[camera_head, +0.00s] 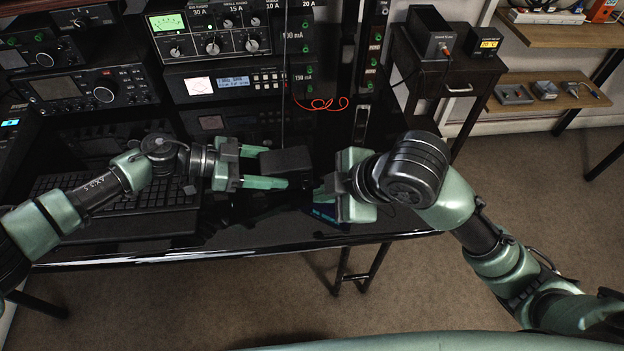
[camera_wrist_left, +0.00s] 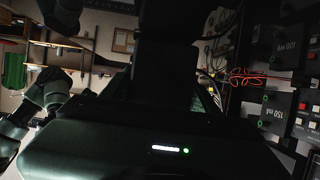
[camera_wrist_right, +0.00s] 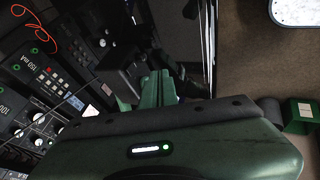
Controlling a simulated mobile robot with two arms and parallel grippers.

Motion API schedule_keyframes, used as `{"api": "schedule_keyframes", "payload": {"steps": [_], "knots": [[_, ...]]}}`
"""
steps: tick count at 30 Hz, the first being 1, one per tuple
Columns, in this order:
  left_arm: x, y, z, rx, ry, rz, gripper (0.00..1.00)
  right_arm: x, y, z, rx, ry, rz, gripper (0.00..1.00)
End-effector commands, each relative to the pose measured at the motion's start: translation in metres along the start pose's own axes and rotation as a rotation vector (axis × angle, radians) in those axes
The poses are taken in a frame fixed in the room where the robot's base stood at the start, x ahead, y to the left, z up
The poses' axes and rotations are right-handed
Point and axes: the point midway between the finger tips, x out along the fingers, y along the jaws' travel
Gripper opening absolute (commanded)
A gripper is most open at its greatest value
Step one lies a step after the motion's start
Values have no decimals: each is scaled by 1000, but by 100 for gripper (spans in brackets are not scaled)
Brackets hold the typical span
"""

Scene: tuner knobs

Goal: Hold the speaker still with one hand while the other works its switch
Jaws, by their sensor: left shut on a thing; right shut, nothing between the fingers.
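The speaker, a small black box (camera_head: 287,161), stands near the front of the glossy black table in the head view. My left gripper (camera_head: 276,168) reaches it from the left, shut on it with one finger on the far side and one on the near side. In the left wrist view a dark block (camera_wrist_left: 168,55) fills the upper middle, too dark to make out detail. My right gripper (camera_head: 320,190) is just right of the speaker, shut and empty; its closed green fingers show in the right wrist view (camera_wrist_right: 156,88). I cannot make out the switch or whether the right fingertips touch the speaker.
A black keyboard (camera_head: 120,213) lies left, under my left arm. Radio units and meters (camera_head: 215,45) are stacked at the back, with a red cable (camera_head: 322,104) hanging there. A small blue-lit device (camera_head: 325,213) sits under my right gripper. The table's front edge (camera_head: 220,248) is close.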

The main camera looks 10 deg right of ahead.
Motion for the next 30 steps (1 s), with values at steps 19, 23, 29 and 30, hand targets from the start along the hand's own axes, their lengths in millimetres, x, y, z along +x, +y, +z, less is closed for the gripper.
{"api": "schedule_keyframes", "payload": {"steps": [19, 23, 29, 30], "knots": [[0, 1, 1, -1, -1, 1, 24, 58, 34, 2, -1, -1, 0, 0], [0, 1, 1, -1, -1, 1, 24, 58, 34, 2, -1, -1, 0, 0], [0, 0, 1, -1, -1, 1, 24, 61, 37, 4, -4, -2, 3, 0], [0, 1, 1, -1, -1, 1, 24, 61, 36, 3, -2, 0, 3, 0]]}}
